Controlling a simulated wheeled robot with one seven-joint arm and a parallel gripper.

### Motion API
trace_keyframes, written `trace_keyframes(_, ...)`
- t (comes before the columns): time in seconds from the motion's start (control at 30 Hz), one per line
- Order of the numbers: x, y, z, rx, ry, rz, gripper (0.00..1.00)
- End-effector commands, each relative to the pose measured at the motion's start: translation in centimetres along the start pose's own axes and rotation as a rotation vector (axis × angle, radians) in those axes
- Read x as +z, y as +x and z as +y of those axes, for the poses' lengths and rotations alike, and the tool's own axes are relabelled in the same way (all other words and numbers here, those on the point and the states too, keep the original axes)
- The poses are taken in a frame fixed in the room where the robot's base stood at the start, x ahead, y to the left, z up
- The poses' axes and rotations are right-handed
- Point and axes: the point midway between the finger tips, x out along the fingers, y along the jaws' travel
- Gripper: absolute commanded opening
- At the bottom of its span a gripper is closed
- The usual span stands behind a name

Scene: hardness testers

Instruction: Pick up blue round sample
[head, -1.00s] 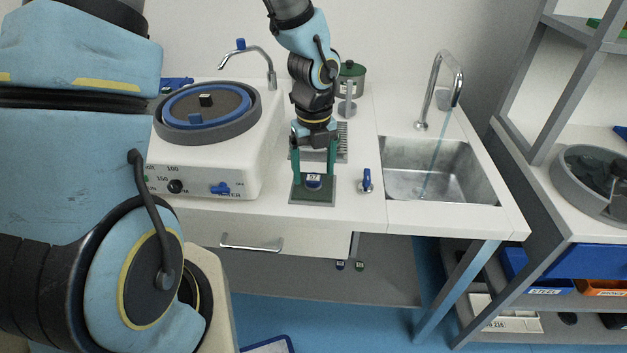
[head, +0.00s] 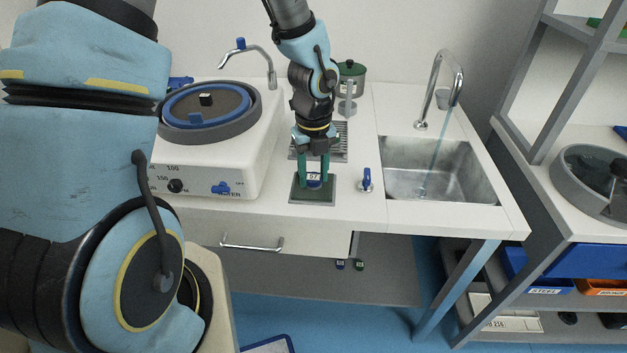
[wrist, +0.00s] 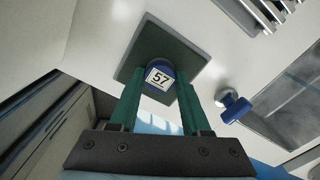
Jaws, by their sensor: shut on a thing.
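The blue round sample (wrist: 168,72) has a white label reading 57 in the wrist view. It is on a dark green square pad with a grey border (wrist: 195,49) on the bench. It also shows in the head view (head: 314,181). My gripper (head: 314,183) points down over the pad. Its two green fingers (wrist: 158,100) are shut on the sample, one on each side. The sample still appears to be at the pad; a gap beneath it cannot be made out.
A blue-handled valve (head: 366,180) stands just right of the pad. A sink (head: 440,170) with a running tap is farther right. A grinding machine (head: 215,150) with a round plate stands on the left. A green-lidded pot (head: 351,72) is behind my arm.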

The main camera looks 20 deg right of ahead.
Motion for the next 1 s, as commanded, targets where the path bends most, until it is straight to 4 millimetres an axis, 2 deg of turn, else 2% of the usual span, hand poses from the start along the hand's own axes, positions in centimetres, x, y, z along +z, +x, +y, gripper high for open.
trace_keyframes(0.03,0.0,0.0,0.0,0.0,0.0,0.0,0.11)
trace_keyframes(0.13,0.0,0.0,0.0,0.0,0.0,0.0,0.0)
trace_keyframes(0.73,0.0,-0.1,0.0,-0.001,0.0,-0.001,0.0)
trace_keyframes(0.87,0.1,-1.2,0.0,-0.003,-0.001,-0.003,0.0)
trace_keyframes(1.0,0.2,-3.9,0.0,-0.003,-0.004,-0.005,0.0)
